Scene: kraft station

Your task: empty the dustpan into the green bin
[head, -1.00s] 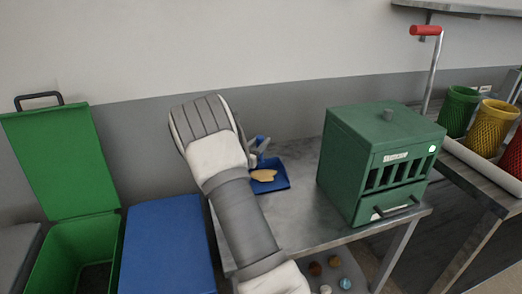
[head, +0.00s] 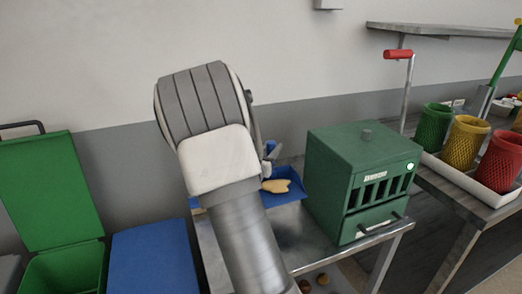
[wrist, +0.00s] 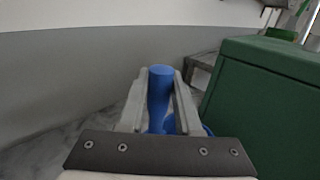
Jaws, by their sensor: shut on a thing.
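My gripper (wrist: 160,105) is shut on the blue handle of the dustpan, which shows between the fingers in the wrist view. In the head view the blue dustpan (head: 288,196) is partly hidden behind my arm, and a tan piece (head: 277,186) lies in it. A second tan bit shows at the left of my arm. The dustpan is over the metal table, beside the green box; I cannot tell whether it touches the table. The green bin (head: 66,272) stands at the lower left with its lid (head: 38,190) open and upright.
A blue-lidded bin (head: 152,262) stands right of the green bin. A green slotted box (head: 362,180) sits on the metal table (head: 306,246), close to the dustpan. Green, yellow and red mesh baskets (head: 466,142) stand at the right. The wall is close behind.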

